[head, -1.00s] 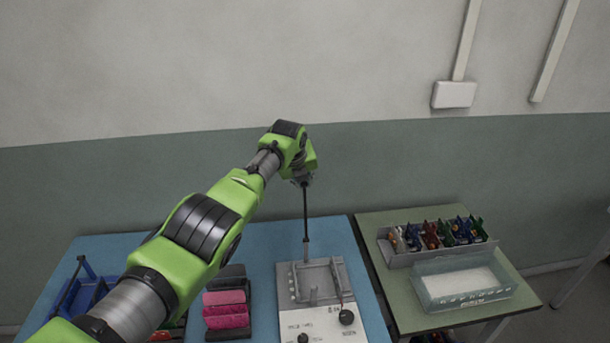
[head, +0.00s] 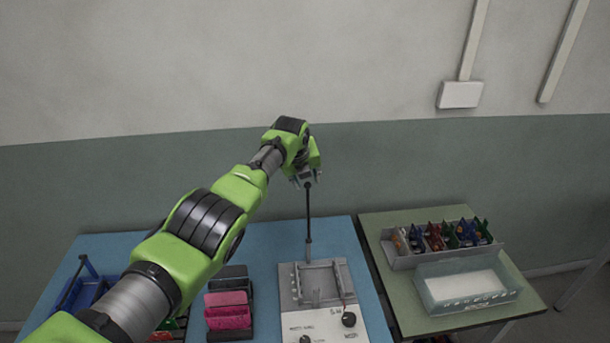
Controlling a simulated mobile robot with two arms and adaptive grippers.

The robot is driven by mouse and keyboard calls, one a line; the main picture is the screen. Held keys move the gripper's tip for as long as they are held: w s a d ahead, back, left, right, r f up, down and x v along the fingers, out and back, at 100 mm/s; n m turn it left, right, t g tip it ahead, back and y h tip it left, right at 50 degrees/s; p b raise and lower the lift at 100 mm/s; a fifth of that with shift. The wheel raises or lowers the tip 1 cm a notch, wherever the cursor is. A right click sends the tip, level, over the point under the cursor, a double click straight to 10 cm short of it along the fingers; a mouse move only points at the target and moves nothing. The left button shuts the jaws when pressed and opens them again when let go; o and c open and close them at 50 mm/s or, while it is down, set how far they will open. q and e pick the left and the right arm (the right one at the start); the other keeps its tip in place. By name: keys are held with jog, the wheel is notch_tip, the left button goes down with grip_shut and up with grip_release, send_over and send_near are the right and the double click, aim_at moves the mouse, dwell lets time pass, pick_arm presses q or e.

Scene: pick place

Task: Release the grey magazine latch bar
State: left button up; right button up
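A grey fixture (head: 345,275) with a raised frame stands on the blue table. A tall, thin, dark grey bar (head: 309,222) rises upright from its rear edge and looks like the latch bar. My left gripper (head: 306,181) is at the top of this bar, high above the fixture. Its fingers are spread to either side of the bar's tip, with visible room between. Whether a finger still touches the tip is too small to tell. My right gripper is not in view.
A black rack with pink blocks (head: 228,317) stands left of the fixture, and a blue basket (head: 82,294) is at far left. On the green table (head: 395,225) are a tray of coloured parts (head: 400,262) and a clear bin (head: 430,295).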

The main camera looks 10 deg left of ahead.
pick_arm(q)
jog(key=v, duration=1.1)
jog(key=shift+r, duration=0.35)
jog(key=shift+a, duration=0.15)
